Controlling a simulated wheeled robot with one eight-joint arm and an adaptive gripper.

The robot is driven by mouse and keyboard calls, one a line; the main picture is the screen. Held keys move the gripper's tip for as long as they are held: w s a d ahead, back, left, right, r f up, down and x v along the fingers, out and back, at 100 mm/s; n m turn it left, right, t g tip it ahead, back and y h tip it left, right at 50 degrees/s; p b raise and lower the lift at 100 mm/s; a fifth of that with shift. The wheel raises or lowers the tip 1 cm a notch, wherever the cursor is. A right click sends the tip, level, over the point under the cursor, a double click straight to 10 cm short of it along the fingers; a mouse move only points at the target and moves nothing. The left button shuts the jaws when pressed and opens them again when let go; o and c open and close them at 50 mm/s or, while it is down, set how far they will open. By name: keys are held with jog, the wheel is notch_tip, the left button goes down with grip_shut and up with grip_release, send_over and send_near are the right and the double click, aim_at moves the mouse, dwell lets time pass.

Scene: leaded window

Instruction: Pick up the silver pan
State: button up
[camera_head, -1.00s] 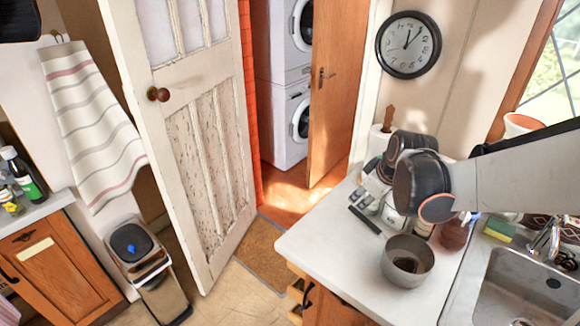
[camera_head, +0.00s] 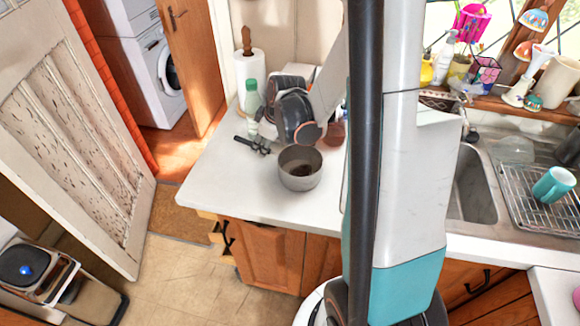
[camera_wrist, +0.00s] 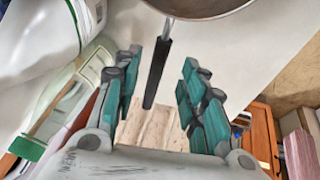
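The silver pan (camera_head: 300,176) stands upright on the white counter in the head view, with a dark patch inside. Its round rim also shows at the top of the wrist view (camera_wrist: 205,8). A thin metal stem leads to its black handle (camera_wrist: 156,76), which points toward my gripper (camera_wrist: 162,62). My gripper is open, its teal and dark fingers on either side of the handle. I see gaps between the handle and both fingers. In the head view, my arm's end hides most of the gripper.
A green-capped bottle (camera_head: 252,98) and a paper towel roll (camera_head: 243,72) stand close behind the handle. The front-left counter (camera_head: 225,180) is clear. The sink (camera_head: 475,185) and a dish rack with a teal mug (camera_head: 553,185) lie to the right.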

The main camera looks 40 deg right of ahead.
aim_at(261, 146)
jog(key=shift+w+b+x, duration=0.2)
jog(key=shift+b+x, duration=0.55)
jog(key=shift+x, duration=1.95)
jog(key=shift+r, duration=0.15)
grip_shut()
